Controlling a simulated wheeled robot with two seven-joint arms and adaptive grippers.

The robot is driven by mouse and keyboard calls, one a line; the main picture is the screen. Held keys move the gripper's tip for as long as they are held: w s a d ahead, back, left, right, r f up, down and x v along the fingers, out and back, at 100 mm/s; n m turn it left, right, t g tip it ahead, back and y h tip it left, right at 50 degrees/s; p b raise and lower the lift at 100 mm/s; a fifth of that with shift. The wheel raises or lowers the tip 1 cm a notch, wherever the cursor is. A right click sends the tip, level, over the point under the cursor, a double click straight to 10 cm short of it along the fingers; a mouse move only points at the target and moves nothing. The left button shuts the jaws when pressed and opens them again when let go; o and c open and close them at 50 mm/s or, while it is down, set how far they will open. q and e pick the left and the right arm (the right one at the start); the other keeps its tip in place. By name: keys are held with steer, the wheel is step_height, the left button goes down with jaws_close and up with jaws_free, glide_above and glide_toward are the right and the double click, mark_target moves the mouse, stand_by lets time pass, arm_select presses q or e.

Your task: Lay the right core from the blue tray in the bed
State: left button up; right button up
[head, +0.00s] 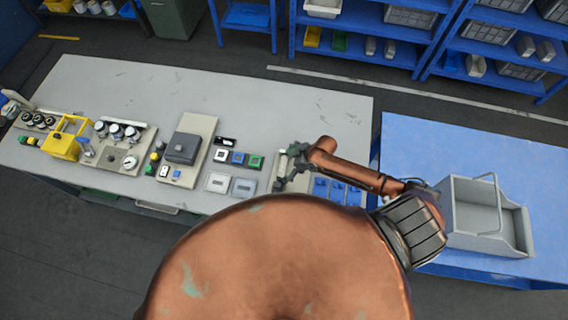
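The blue tray (337,189) lies at the right end of the grey bench, with its compartments partly covered by my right arm. I cannot make out the right core in it. My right gripper (283,172) is just left of the tray, over or beside a narrow beige panel (303,182) that it largely hides. The fingers are dark and small, so whether they are open or hold something cannot be told. I cannot tell for sure which fixture is the bed. My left gripper is not in view.
Left of my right gripper are two pale square dishes (218,183), small square blocks (238,157) and a beige panel with a dark grey box (183,148). A yellow frame (64,145) stands further left. A grey bin (486,217) sits on the blue table (440,140). The bench's back is clear.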

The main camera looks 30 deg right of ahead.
steer(key=shift+s+d+f, duration=0.2)
steer(key=shift+s+d, duration=0.3)
steer(key=shift+s, duration=0.1)
steer(key=w+r+v, duration=0.1)
steer(key=v, duration=1)
steer(key=shift+a, duration=0.25)
steer(key=shift+s+r, duration=0.1)
steer(key=shift+r, duration=0.05)
